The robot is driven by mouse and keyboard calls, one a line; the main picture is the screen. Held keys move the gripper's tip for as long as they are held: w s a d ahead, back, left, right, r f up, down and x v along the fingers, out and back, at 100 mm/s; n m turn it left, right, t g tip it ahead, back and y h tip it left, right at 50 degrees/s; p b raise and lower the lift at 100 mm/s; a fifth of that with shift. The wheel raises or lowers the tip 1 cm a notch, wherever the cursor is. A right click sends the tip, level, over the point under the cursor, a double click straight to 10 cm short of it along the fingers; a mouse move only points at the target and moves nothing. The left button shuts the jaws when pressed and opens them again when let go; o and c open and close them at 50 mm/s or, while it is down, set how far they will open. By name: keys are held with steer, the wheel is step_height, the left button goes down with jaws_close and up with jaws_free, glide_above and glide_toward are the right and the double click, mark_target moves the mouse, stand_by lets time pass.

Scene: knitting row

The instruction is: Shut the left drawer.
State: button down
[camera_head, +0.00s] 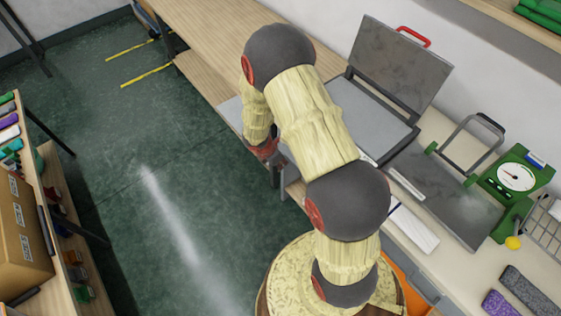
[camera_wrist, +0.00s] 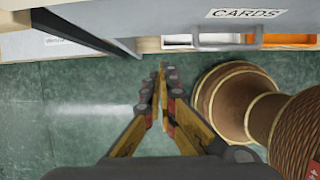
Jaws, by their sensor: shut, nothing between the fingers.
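The left drawer (camera_head: 231,113) shows as a grey piece jutting past the table's front edge, left of my arm; my arm hides much of it. In the wrist view, a grey box-like part (camera_wrist: 75,14) at the upper left seems to be the same drawer, standing out over the floor. My gripper (camera_head: 275,165) is low by the table's front edge, partly hidden by my arm. In the wrist view my gripper (camera_wrist: 160,75) is shut and empty, its tips over the floor, right of that grey part and apart from it.
A grey front marked CARDS (camera_wrist: 245,14) with a bar handle (camera_wrist: 225,40) is at the upper right, above white and orange items. The table holds a hinged grey press (camera_head: 400,60) and a green scale (camera_head: 515,178). Shelves (camera_head: 40,200) stand left; the floor (camera_head: 140,200) between is clear.

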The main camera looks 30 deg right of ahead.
steer(key=d+f+b, duration=0.2)
steer(key=d+f, duration=0.3)
steer(key=d, duration=0.1)
steer(key=shift+w, duration=0.2)
steer(key=shift+f, duration=0.1)
steer(key=d, duration=0.3)
steer(key=shift+w+d, duration=0.1)
steer(key=shift+w, duration=0.1)
